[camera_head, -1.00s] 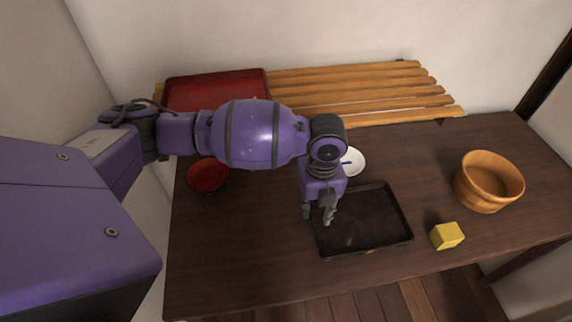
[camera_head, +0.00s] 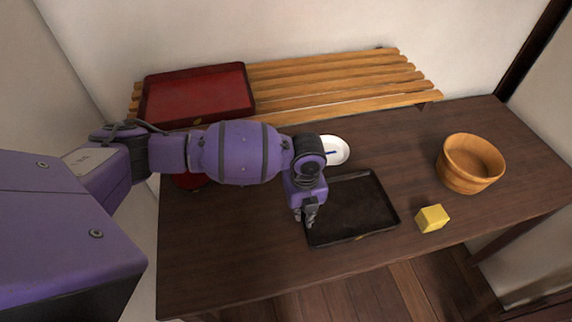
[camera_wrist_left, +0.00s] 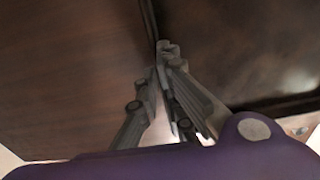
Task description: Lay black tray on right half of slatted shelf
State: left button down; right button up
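The black tray (camera_head: 352,208) lies flat on the dark table, near its front edge. The slatted shelf (camera_head: 345,80) is a low rack of pale wooden slats at the back of the table; its right half is bare. My left gripper (camera_head: 305,222) is at the tray's left rim, pointing down. In the left wrist view its fingertips (camera_wrist_left: 167,48) are close together with the tray's rim (camera_wrist_left: 152,20) between them, so it looks shut on the rim. My right gripper is in neither view.
A red tray (camera_head: 196,92) covers the shelf's left half. A white dish (camera_head: 338,150) with a blue mark stands just behind the black tray. A wooden tub (camera_head: 470,165) and a yellow block (camera_head: 432,218) are to the right. A red bowl (camera_head: 190,182) is mostly hidden behind my arm.

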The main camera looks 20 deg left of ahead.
pick_arm(q)
jog(key=shift+w+d+r, duration=0.1)
jog(key=shift+w+r, duration=0.05)
jog(key=shift+r, duration=0.1)
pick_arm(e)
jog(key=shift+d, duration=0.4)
